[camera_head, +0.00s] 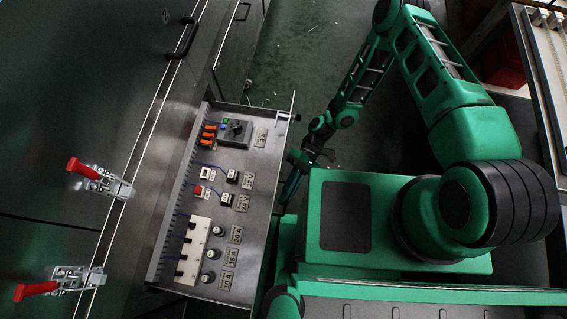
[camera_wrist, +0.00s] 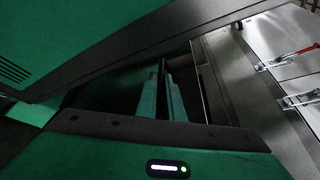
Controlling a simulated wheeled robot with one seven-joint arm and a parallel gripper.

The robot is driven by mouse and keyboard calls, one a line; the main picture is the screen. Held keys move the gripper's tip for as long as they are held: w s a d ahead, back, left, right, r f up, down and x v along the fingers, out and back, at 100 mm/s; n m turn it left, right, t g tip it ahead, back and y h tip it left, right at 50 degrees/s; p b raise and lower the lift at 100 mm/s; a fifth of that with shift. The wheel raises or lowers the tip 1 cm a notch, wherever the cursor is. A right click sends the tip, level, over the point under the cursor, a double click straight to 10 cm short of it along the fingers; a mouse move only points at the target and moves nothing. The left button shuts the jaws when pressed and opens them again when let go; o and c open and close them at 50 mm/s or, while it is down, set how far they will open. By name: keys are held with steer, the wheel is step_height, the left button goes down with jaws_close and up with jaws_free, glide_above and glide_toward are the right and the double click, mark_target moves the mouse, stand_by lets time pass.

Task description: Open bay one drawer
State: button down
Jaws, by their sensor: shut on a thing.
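A grey metal drawer (camera_head: 256,202) stands pulled out from the dark cabinet in the head view, its inside exposed. It holds orange terminals, a dark block with a knob, small switches and a row of round fuses with labels such as 10A and 20A. No label naming the bay can be read. My gripper (camera_head: 303,158) is at the drawer's front edge, partly hidden by my arm. In the wrist view my gripper's two fingers (camera_wrist: 163,70) are close together against the dark drawer front. What they grip, likely the drawer handle, is too dark to make out.
Two red-handled toggle clamps (camera_head: 100,180) (camera_head: 62,282) sit on the cabinet door at left. A black door handle (camera_head: 183,38) is above the drawer. A bench with a light panel (camera_head: 550,60) stands at upper right.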

steer(key=shift+w+a+f, duration=0.1)
steer(key=shift+w+a, duration=0.05)
steer(key=shift+w, duration=0.15)
steer(key=c, duration=2.2)
jaws_free()
steer(key=shift+s, duration=0.1)
steer(key=v, duration=1.1)
